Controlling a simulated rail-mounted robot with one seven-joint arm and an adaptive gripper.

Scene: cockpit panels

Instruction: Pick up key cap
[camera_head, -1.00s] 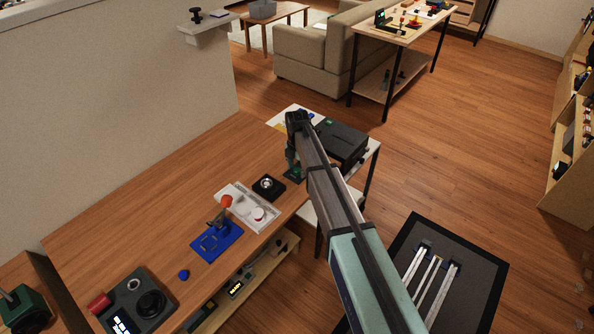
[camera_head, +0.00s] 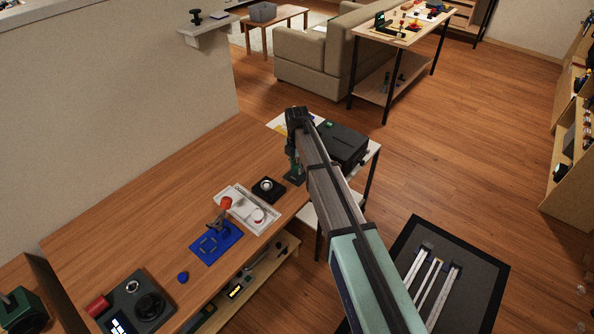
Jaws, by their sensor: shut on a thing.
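My arm reaches from the lower right to the far right end of the wooden counter, and its wrist bends down there. My gripper (camera_head: 292,172) is small and dark in this view, low over a dark green piece (camera_head: 295,179) at the counter's edge. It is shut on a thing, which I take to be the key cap. The key cap itself is too small and hidden to make out, and I cannot tell whether it is clear of the surface.
A black case (camera_head: 342,143) stands right of my wrist.

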